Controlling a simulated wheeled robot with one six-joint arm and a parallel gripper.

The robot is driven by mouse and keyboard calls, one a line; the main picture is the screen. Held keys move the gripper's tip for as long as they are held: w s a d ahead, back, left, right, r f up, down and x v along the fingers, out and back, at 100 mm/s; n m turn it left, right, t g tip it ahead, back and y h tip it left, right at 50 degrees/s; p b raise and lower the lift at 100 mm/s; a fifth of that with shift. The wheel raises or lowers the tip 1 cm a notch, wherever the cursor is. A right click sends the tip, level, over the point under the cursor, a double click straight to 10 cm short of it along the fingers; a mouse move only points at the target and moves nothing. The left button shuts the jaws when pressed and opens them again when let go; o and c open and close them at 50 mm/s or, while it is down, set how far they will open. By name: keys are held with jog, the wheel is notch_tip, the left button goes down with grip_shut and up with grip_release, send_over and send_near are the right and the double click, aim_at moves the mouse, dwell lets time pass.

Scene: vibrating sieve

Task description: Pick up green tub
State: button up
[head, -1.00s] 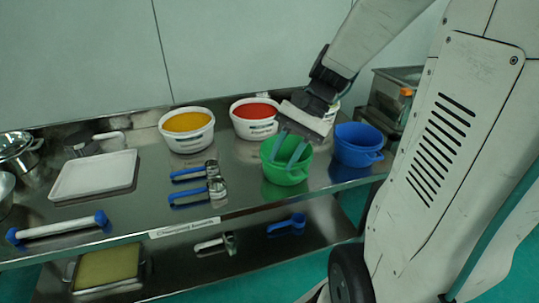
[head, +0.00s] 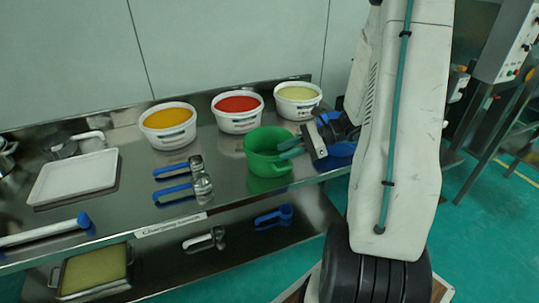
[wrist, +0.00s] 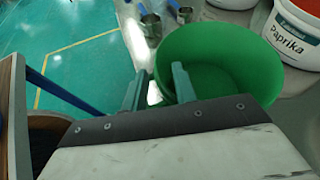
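My gripper (head: 284,149) is at the right side of the tub's rim. In the wrist view its two teal fingers (wrist: 157,80) are apart, with the tub's near rim between them. One finger is over the inside of the tub and the other is outside. The gripper looks open; I cannot tell whether either finger touches the wall.
White tubs of orange (head: 168,138), red (head: 238,126) and pale yellow (head: 298,113) contents stand behind. A blue tub (head: 338,160) is close on the right, partly hidden by my arm. Scoops (head: 172,190) lie left of the green tub; a white tray (head: 75,186) is further left.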

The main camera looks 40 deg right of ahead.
jog(key=x, duration=0.3)
jog(key=shift+w+a+f, duration=0.1)
jog(key=shift+a, duration=0.35)
grip_shut()
dwell(1.0)
